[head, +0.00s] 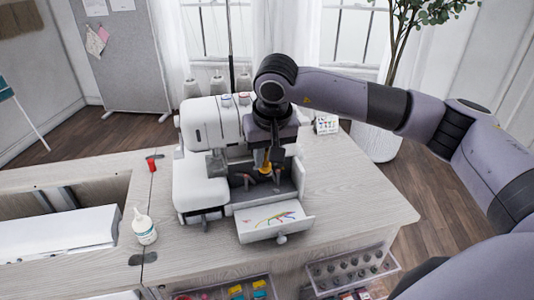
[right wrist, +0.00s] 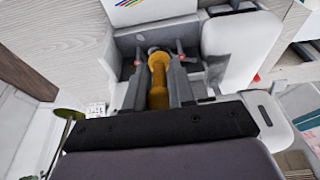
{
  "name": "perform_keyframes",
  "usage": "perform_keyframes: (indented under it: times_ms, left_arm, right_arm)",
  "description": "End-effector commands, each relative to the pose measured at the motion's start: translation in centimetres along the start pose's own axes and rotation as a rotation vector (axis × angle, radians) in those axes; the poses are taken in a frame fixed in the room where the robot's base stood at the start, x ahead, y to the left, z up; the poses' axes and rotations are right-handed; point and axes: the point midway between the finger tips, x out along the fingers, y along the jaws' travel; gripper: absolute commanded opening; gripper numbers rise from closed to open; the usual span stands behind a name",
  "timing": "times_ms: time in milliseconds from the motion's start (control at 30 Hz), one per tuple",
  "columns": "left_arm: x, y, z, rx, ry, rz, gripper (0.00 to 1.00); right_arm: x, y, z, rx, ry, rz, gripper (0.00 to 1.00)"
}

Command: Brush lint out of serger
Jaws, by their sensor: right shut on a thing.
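The white serger (head: 205,125) stands on the table, with its front cover (head: 262,226) folded down and its dark inner bay (head: 240,182) exposed. My right gripper (head: 265,160) points down over this bay. It is shut on a yellow-orange handled tool, probably the lint brush (head: 265,168), which also shows between the fingers in the right wrist view (right wrist: 158,75). The brush's lower end is inside the bay or just above it; I cannot tell whether it touches. I cannot make out any lint. My left gripper is not in view.
A white bottle (head: 144,228) and a small red item (head: 152,163) are left of the serger. Thread cones stand behind it. Open drawers with bobbins (head: 352,268) and colored items lie below the front edge. The tabletop (head: 350,195) at right is clear.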

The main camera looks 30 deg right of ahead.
Motion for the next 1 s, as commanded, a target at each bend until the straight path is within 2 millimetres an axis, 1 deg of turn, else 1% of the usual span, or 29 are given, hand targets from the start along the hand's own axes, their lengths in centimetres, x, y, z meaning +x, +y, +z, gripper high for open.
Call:
perform_keyframes:
  times_ms: [33, 300, 700, 800, 1000]
  left_arm:
    - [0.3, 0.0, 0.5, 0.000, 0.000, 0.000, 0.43]
    - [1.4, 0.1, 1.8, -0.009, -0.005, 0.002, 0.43]
    - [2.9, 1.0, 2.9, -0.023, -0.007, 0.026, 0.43]
    - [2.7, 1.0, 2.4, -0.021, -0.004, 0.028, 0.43]
    - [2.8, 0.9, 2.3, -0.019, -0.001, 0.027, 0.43]
  right_arm:
    - [0.9, 0.0, -0.1, 0.002, -0.002, 0.001, 0.00]
    - [4.0, 0.1, -1.1, 0.004, -0.001, 0.002, 0.00]
    - [8.7, 0.1, 0.3, 0.003, -0.001, 0.002, 0.00]
    - [8.2, 1.4, 0.1, 0.006, 0.001, 0.003, 0.00]
    - [8.2, 3.8, 0.1, 0.006, 0.001, 0.002, 0.00]
